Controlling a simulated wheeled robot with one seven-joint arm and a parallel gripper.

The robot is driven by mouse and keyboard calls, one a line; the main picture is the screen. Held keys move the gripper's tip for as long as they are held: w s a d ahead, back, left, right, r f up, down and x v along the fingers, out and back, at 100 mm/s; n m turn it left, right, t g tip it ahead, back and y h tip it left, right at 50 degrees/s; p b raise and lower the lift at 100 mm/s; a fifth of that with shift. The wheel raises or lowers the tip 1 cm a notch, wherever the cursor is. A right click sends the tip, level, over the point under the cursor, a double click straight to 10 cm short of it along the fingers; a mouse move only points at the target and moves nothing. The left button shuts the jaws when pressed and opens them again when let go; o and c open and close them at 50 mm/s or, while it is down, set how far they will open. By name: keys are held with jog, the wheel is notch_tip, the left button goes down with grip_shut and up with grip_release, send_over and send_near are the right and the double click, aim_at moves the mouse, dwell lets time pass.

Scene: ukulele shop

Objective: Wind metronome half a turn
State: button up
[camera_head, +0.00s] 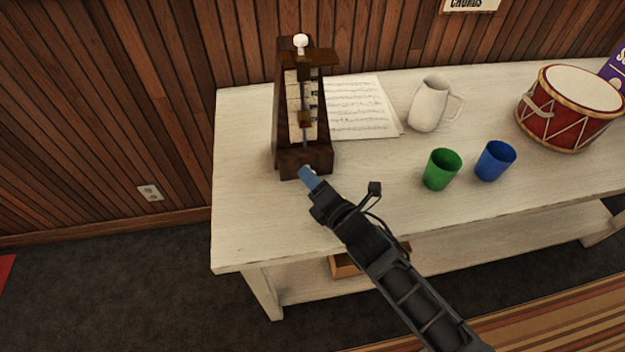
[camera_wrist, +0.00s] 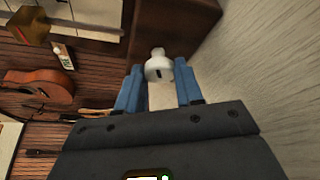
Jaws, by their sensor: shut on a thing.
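The metronome (camera_head: 284,130) is a tall dark wooden case standing upright at the left end of the white table. Its front shows a pale scale, a rod with a brass-coloured weight (camera_head: 304,118), and a white knob (camera_head: 300,41) at the top. My gripper (camera_head: 307,177) is at the metronome's lower front, its blue fingers pointing at the base. In the wrist view, the fingers of my gripper (camera_wrist: 160,80) are shut on a white key (camera_wrist: 158,68) by the dark wooden case (camera_wrist: 178,16). In the head view the key is hidden by my fingers.
Sheet music (camera_head: 358,108) lies right of the metronome. A white pitcher (camera_head: 428,105), green cup (camera_head: 441,170), blue cup (camera_head: 494,161) and red drum (camera_head: 570,110) stand farther right. The table (camera_head: 248,225) is clear at its front left. A wooden wall (camera_head: 120,110) is behind.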

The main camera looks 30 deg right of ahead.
dwell(0.4)
jog(key=o, duration=1)
jog(key=shift+s+d, duration=0.1)
jog(key=shift+s, duration=0.4)
jog(key=shift+s+r+b, duration=0.2)
jog(key=shift+s+b, duration=0.15)
jog(key=shift+s, duration=0.75)
jog(key=shift+s+r+b, duration=0.25)
jog(key=shift+s+b, duration=0.05)
jog(key=shift+s, duration=0.85)
jog(key=shift+s+r+b, duration=0.2)
jog(key=shift+s+b, duration=0.15)
jog(key=shift+s, duration=0.75)
